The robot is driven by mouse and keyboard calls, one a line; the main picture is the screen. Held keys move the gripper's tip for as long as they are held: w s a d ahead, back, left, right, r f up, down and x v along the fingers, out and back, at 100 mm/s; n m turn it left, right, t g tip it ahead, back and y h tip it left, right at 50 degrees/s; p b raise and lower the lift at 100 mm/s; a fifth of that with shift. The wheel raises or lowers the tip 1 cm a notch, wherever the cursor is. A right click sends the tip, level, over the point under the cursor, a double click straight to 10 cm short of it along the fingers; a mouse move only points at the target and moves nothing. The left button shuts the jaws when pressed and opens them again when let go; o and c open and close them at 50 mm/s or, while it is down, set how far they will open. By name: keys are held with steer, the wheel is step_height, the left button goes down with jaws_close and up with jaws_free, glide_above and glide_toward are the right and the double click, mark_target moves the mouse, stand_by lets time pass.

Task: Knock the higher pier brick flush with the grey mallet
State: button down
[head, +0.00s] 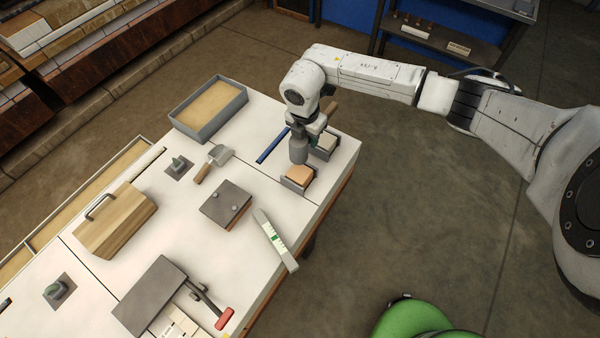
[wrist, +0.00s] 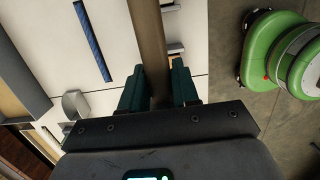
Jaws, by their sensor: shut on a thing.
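My gripper (head: 314,130) is shut on the brown handle of the grey mallet; in the wrist view the handle (wrist: 147,40) runs between the dark green fingers (wrist: 158,90). The mallet's grey head (head: 299,151) hangs close behind the orange pier brick (head: 299,174); I cannot tell whether they touch. That brick sits in a dark grey holder at the table's right end. A pale pier brick (head: 326,141) sits in a second grey holder behind it, partly hidden by my gripper. I cannot tell which brick stands higher.
A blue strip (head: 272,146) lies left of the mallet. A green rounded object (head: 412,320) is on the floor.

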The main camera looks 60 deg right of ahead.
steer(key=shift+r+p, duration=0.3)
steer(key=shift+r, duration=3.2)
